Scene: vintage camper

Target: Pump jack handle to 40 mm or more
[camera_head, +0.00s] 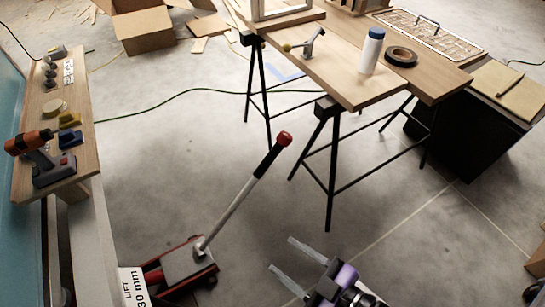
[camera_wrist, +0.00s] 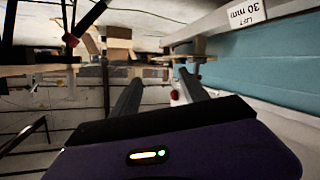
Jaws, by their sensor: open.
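A red floor jack (camera_head: 185,266) stands on the concrete floor at the lower left of the head view, beside the camper. Its long handle (camera_head: 233,210) slants up to the right, with a black grip and a red knob (camera_head: 284,138) at the top. A white sign (camera_head: 133,287) by the jack reads "LIFT 30 mm"; it also shows upside down in the wrist view (camera_wrist: 246,12). My gripper (camera_head: 283,257) is open and empty, low in the head view, right of the jack and apart from the handle. In the wrist view a dark bar with a red end (camera_wrist: 71,40) shows at the upper left.
A wooden worktable on black trestles (camera_head: 333,150) stands behind the handle, holding a white bottle (camera_head: 371,52) and black tape roll (camera_head: 401,56). A shelf (camera_head: 82,150) with an orange drill (camera_head: 29,142) is at left. Green cable (camera_head: 160,104) crosses the floor. Floor between handle and gripper is clear.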

